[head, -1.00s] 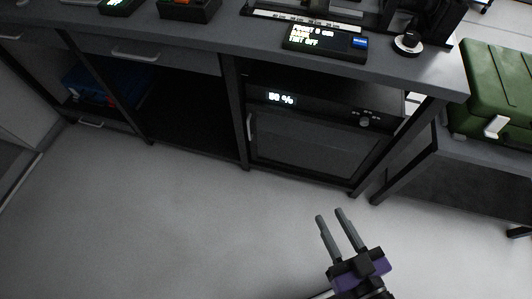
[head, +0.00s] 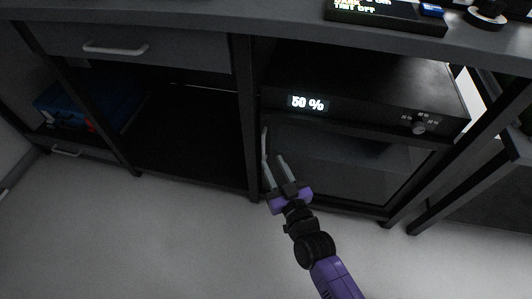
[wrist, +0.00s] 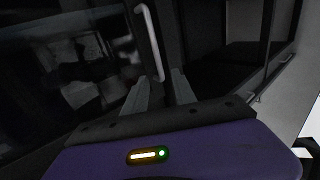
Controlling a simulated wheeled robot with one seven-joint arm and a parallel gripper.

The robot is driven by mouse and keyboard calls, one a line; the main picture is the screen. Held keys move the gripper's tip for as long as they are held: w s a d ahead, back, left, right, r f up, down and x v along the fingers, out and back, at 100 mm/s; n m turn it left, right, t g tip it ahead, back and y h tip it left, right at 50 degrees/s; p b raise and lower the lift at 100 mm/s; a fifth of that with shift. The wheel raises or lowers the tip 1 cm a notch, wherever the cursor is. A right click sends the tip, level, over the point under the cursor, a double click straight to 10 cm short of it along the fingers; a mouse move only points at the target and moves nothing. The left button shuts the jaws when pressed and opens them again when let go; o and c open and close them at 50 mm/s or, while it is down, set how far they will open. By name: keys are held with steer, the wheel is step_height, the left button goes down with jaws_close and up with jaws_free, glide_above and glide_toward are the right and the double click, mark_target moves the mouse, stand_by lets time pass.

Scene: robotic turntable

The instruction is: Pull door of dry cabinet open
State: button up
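The dry cabinet (head: 366,88) is a black box under the bench, with a lit "50 %" display and a knob. Its dark glass door (head: 345,165) is below and looks shut. A slim grey vertical handle (head: 264,140) is at the door's left edge; it also shows in the wrist view (wrist: 150,42). My gripper (head: 273,159) is at the door's lower left, by the handle's lower end. Its two fingers are apart. In the wrist view the handle's lower end appears between the fingertips (wrist: 161,82); I cannot tell whether they touch it.
A bench leg (head: 245,120) stands just left of the handle. A drawer (head: 130,48) and an open dark bay are further left, with a blue case (head: 75,103). Another leg (head: 425,190) stands right of the cabinet. The grey floor (head: 150,235) in front is clear.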

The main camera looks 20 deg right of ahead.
mark_target(264, 145)
steer(key=w, duration=0.6)
steer(key=shift+w+d+b, duration=0.15)
steer(key=shift+w+b, duration=0.15)
steer(key=shift+c, duration=0.3)
jaws_close()
stand_by(0.9)
